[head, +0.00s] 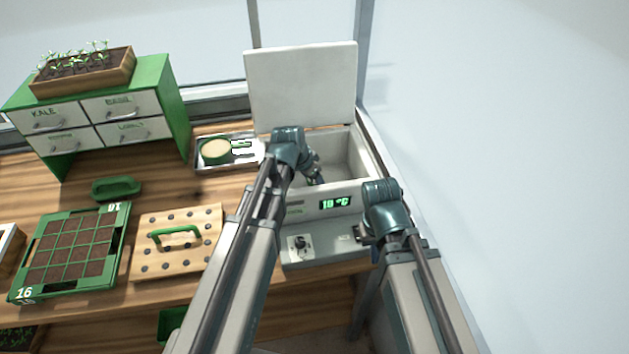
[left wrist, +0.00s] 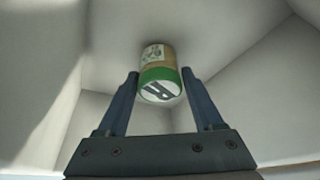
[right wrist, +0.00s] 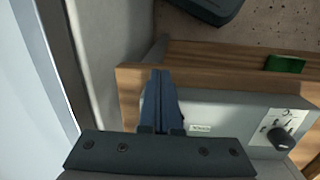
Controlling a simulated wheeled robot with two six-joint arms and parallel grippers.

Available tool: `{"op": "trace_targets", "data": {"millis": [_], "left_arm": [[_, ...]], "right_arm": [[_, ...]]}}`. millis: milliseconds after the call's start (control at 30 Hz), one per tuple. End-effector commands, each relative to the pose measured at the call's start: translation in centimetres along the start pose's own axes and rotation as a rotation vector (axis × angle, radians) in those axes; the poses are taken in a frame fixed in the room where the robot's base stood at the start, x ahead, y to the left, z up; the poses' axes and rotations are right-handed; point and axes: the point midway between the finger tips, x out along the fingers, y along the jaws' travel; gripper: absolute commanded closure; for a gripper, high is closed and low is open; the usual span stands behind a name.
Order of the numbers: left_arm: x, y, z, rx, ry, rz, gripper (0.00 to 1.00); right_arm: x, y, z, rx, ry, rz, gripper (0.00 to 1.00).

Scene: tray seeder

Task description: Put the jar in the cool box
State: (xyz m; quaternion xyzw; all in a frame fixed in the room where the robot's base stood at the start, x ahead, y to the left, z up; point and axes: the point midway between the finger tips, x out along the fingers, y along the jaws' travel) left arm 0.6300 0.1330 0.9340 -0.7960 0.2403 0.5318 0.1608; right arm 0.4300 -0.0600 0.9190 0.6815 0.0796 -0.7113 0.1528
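The jar (left wrist: 160,75) has a green band, a pale label and a dark letter on its near end. It shows in the left wrist view inside the white-walled cool box (head: 347,150), whose lid (head: 302,88) stands open. In the head view my left arm hides the jar. I cannot tell whether the jar touches the box floor. My right gripper (right wrist: 160,72) is shut and empty, over the front right of the box.
The box front has a display (head: 335,202) and a control panel with a knob (head: 300,243). Left of the box lies a metal tray (head: 200,166) with a green-rimmed round container (head: 216,151). A seed tray (head: 125,222), a dibber board (head: 208,217) and a drawer cabinet (head: 176,110) occupy the left.

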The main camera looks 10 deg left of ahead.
Motion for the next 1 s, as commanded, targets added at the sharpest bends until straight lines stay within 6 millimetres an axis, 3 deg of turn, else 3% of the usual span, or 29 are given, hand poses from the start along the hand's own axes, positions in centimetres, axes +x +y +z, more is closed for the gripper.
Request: {"op": "trace_targets", "data": {"millis": [33,100,567,767,1000], "left_arm": [[0.0,0.0,0.0,0.0,0.0,0.0,0.21],[0.0,0.0,0.0,0.0,0.0,0.0,0.1],[-0.7,0.0,-0.2,0.0,0.0,0.0,0.1],[-2.7,0.1,-0.3,-0.001,0.0,0.0,0.1],[-6.5,0.1,-0.3,-0.001,0.0,0.0,0.1]], "right_arm": [[0.0,0.0,0.0,0.0,0.0,0.0,1.0],[0.0,0.0,0.0,0.0,0.0,0.0,1.0],[-0.7,0.1,0.0,0.0,0.0,0.0,1.0],[-2.6,0.2,0.1,0.0,0.0,0.0,1.0],[-6.1,0.6,0.4,0.0,0.0,0.0,1.0]]}}
